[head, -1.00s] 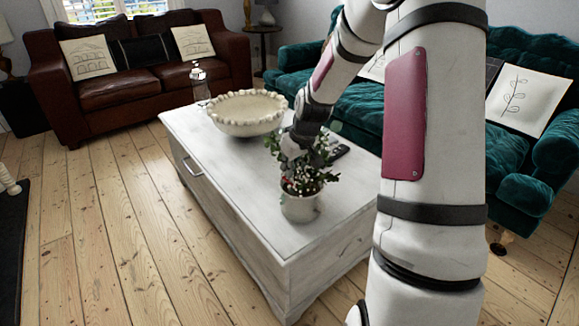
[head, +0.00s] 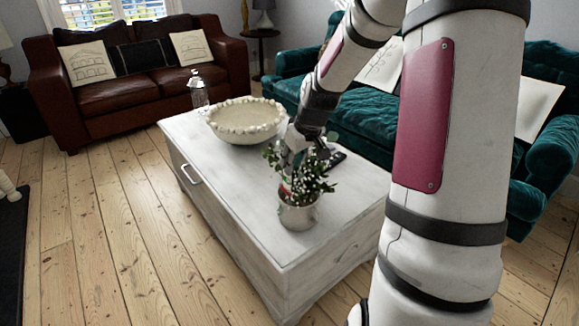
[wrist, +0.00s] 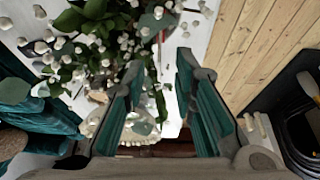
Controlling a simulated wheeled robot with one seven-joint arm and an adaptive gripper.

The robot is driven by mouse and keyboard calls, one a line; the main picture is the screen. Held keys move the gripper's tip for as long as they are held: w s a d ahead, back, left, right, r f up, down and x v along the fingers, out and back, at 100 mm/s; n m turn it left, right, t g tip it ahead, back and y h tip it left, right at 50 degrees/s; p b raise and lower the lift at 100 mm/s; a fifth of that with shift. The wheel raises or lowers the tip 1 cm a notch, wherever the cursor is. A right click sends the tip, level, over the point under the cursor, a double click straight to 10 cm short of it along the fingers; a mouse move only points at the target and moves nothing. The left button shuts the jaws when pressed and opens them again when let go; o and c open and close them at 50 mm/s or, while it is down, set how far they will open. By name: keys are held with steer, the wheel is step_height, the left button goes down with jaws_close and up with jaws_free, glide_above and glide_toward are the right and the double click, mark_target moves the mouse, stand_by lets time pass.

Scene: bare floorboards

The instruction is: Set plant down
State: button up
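The plant (head: 312,178) has green leaves and small white blossoms, in a pale round pot (head: 298,215). The pot stands upright on the near end of the white wooden coffee table (head: 240,215). My gripper (wrist: 160,62) is open, with its two teal-padded fingers apart. In the head view it is just behind the plant and partly hidden by the leaves. In the wrist view the foliage (wrist: 75,65) fills the upper left, mostly beside the left finger, with some leaves near the gap. The pot is mostly hidden there.
A cream bowl with a beaded rim (head: 246,121) and a glass bottle (head: 198,92) are farther back on the table. A dark remote (head: 336,158) lies to the right of my gripper.

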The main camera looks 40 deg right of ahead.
steer(key=s+a+r+g+p, duration=0.1)
steer(key=s+a+r+g, duration=0.2)
steer(key=s+a+r, duration=1.25)
steer(key=s+a, duration=0.3)
steer(key=s, duration=0.7)
steer(key=s+a+g, duration=0.1)
steer(key=s+a, duration=0.2)
steer(key=s, duration=0.7)
steer(key=shift+s+f, duration=0.15)
step_height(320, 180, up, 26)
steer(key=t+p, duration=0.3)
steer(key=p, duration=2.1)
steer(key=shift+f+t, duration=0.15)
steer(key=shift+t, duration=0.15)
